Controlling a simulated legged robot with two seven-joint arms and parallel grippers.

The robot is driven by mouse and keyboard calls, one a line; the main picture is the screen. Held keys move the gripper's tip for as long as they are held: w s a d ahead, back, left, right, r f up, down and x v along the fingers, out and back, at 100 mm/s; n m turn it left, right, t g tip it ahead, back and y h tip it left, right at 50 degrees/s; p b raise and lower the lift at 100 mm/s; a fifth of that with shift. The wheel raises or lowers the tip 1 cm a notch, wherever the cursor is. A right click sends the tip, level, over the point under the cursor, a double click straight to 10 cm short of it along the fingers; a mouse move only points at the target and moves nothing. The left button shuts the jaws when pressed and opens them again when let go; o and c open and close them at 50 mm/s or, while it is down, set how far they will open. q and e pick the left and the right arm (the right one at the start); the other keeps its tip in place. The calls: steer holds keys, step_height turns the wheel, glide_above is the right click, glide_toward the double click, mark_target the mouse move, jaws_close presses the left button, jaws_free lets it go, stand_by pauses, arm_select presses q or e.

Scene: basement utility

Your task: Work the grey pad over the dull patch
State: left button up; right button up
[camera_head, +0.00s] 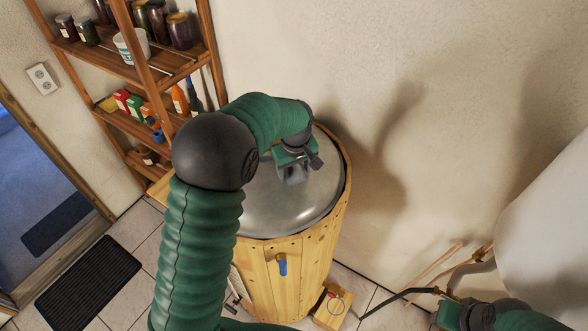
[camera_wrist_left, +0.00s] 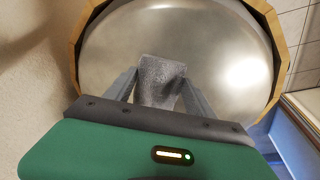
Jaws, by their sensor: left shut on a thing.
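My left gripper (camera_head: 297,160) is over the round metal lid (camera_head: 270,208) of a wooden-sided tub (camera_head: 290,270). It is shut on the grey pad (camera_wrist_left: 160,80), which shows between its two fingers in the left wrist view. The pad is at or just above the lid; I cannot tell whether it touches. The lid is silvery, with bright glare at the right in the wrist view. I cannot pick out a dull patch with a clear edge; part of the lid is hidden by my left arm and the pad. My right gripper (camera_head: 450,312) is at the lower right, its fingers unclear.
A wooden shelf (camera_head: 150,75) with jars and small boxes stands at the left. A pale wall is close behind the tub. A white tank (camera_head: 550,225) with copper pipes (camera_head: 470,258) is at the right. A black mat (camera_head: 88,283) lies on the tiled floor.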

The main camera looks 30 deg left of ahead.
arm_select(q)
steer(key=shift+s+a, duration=0.4)
steer(key=shift+s, duration=0.3)
steer(key=shift+w, duration=0.2)
steer(key=shift+w+d, duration=0.5)
steer(key=shift+w, duration=0.15)
steer(key=shift+s+a+f, duration=0.1)
steer(key=shift+s+a, duration=0.05)
steer(key=shift+s, duration=0.2)
steer(key=p+v, duration=0.4)
steer(key=v, duration=0.2)
steer(key=shift+r+p, duration=0.3)
steer(key=shift+p, duration=0.1)
steer(key=shift+s+d+r, duration=0.15)
steer(key=shift+d+r, duration=0.15)
steer(key=shift+d, duration=0.05)
